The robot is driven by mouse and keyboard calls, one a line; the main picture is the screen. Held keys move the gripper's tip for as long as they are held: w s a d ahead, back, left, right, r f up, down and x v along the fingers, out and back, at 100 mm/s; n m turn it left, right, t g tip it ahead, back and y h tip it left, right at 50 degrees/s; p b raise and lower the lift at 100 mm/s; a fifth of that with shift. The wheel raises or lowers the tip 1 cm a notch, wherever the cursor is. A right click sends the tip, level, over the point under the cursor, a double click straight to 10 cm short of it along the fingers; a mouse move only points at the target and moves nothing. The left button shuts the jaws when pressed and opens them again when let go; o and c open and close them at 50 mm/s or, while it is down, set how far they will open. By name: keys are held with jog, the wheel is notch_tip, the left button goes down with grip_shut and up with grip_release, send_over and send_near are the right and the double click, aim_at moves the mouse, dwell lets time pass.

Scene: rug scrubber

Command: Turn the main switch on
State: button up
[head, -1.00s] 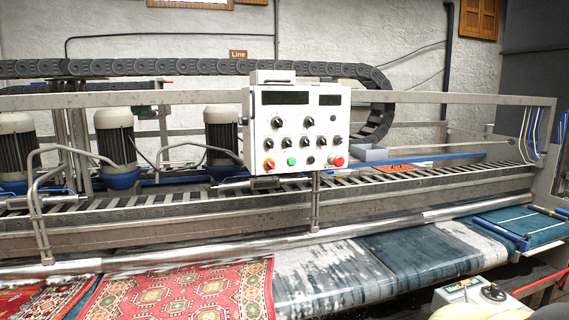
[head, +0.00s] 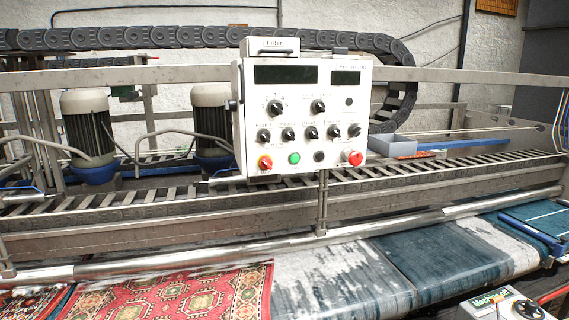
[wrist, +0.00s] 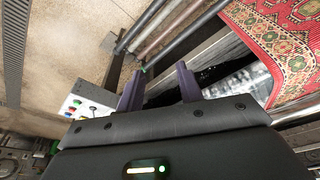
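A white control box (head: 304,112) stands on a post in front of the machine in the head view. At its lower left is a red and yellow rotary knob (head: 265,162), which looks like the main switch; its exact setting is too small to read. Beside it are a green button (head: 294,158), a dark button (head: 319,156) and a red button (head: 354,157). Several black knobs sit above, under two dark displays. My gripper (wrist: 158,82) shows only in the wrist view, with its two dark purple fingers apart and nothing between them.
A metal rail and roller (head: 240,249) run across below the box. A red patterned rug (head: 175,292) lies at the front. A small white panel (head: 500,303) is at the lower right. The wrist view shows a grey panel with coloured buttons (wrist: 88,104) left of my fingers.

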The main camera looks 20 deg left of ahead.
jog(key=shift+s, duration=0.1)
jog(key=shift+o, duration=1.6)
jog(key=w+a+r+n+t, duration=0.1)
jog(key=w+a+r+t, duration=0.1)
jog(key=w, duration=0.4)
notch_tip(320, 180, up, 2)
jog(key=shift+w+a+r+t, duration=0.1)
jog(key=shift+w+a+t, duration=0.3)
jog(key=shift+a, duration=0.3)
jog(key=w+a+r+n+t+y, duration=0.2)
jog(key=w+a+r+t+y, duration=0.15)
jog(key=w+a+r, duration=0.5)
jog(key=a+r+n+t+y, duration=0.2)
jog(key=a+r+y, duration=0.1)
jog(key=a+r, duration=0.5)
jog(key=a+r+n+t+y, duration=0.2)
jog(key=a+r, duration=0.6)
jog(key=r, duration=0.6)
jog(key=shift+a+t+y, duration=0.3)
jog(key=shift+t+y, duration=0.55)
jog(key=shift+y, duration=0.2)
